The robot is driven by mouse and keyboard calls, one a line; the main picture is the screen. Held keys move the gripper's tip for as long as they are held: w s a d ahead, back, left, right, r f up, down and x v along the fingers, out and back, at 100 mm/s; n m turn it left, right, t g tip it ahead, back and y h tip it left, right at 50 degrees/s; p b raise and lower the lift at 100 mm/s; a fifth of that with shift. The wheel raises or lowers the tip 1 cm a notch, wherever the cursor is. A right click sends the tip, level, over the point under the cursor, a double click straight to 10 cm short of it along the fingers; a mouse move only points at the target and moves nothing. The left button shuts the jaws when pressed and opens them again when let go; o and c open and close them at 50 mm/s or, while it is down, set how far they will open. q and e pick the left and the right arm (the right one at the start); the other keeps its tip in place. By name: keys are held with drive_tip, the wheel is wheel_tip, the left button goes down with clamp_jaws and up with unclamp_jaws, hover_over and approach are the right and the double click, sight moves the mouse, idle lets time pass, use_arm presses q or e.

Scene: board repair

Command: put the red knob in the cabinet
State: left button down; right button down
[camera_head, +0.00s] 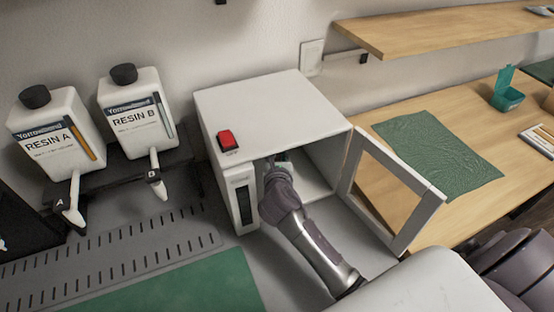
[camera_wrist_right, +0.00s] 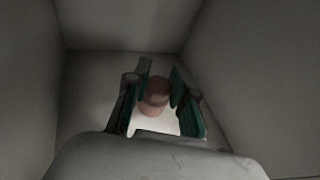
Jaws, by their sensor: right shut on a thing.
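The white cabinet (camera_head: 265,98) stands on the bench with its framed door (camera_head: 425,213) swung open to the right. My right arm reaches through the front opening. My right gripper (camera_head: 280,162) is partly hidden inside, under the cabinet's top edge. In the right wrist view my right gripper (camera_wrist_right: 161,74) is shut on the red knob (camera_wrist_right: 156,91), which looks dull reddish-brown in the dim light between the green-padded fingers. The cabinet's inner walls (camera_wrist_right: 235,80) surround them. I cannot tell whether the knob touches the floor. The knob is hidden in the head view. My left gripper is not in view.
A red button (camera_head: 227,140) sits on the cabinet's top. Resin A (camera_head: 57,135) and resin B (camera_head: 137,110) bottles stand to the left. A green cloth (camera_head: 438,150) and a small green open box (camera_head: 507,94) lie on the wooden table right, below a shelf (camera_head: 440,30).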

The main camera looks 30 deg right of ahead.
sight(277, 159)
drive_tip(key=shift+w+d, duration=0.3)
drive_tip(key=shift+w, duration=0.2)
drive_tip(key=shift+w+f, duration=0.1)
drive_tip(key=shift+w, duration=0.05)
wheel_tip(277, 159, down, 3)
drive_tip(key=shift+b, duration=0.45)
drive_tip(key=shift+f, duration=0.25)
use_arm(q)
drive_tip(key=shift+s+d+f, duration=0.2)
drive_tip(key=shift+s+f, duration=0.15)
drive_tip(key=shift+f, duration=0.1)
use_arm(e)
drive_tip(key=c, duration=1)
unclamp_jaws()
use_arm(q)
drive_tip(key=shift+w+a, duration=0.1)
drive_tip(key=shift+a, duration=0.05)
